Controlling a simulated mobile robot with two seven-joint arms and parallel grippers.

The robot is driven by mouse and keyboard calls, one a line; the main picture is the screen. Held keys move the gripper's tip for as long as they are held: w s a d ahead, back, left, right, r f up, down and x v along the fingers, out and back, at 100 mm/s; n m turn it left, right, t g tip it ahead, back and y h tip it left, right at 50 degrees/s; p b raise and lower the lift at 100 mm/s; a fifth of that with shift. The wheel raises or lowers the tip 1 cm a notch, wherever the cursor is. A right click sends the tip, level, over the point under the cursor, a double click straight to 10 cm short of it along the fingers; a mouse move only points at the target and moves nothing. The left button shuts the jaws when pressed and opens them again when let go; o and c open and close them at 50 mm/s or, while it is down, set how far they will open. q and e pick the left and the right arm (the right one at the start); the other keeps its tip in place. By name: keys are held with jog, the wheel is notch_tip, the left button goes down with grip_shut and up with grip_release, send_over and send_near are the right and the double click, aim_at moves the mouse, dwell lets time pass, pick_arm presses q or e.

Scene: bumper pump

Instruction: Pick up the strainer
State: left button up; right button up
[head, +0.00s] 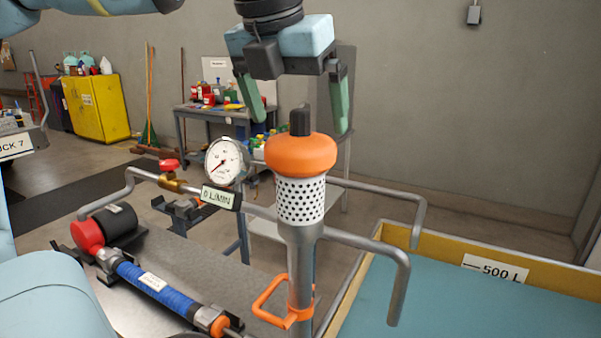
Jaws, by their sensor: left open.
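The strainer (301,200) appears to be the white perforated cylinder under a rounded orange cap (301,154) with a black knob on top. It sits upright on a grey metal pipe stand. My left gripper (299,124) is above it, pointing down, with its two green fingers wide apart. The black knob shows between the fingertips, and the gripper holds nothing. I cannot tell whether the fingers are level with the knob in depth. My right gripper is not in view.
Bent grey pipes (392,258) branch off around the stand. A pressure gauge (223,162) and red-handled valve are left of the strainer. A blue-bodied pump (155,285) lies on the grey bench at lower left. A yellow-rimmed tank labelled 500 L (440,240) stands at right.

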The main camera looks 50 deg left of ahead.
aim_at(303, 130)
pick_arm(q)
jog(key=x, duration=0.5)
jog(key=shift+w+p, duration=0.15)
jog(key=shift+p, duration=0.2)
jog(key=shift+r, duration=0.1)
jog(key=c, duration=1.3)
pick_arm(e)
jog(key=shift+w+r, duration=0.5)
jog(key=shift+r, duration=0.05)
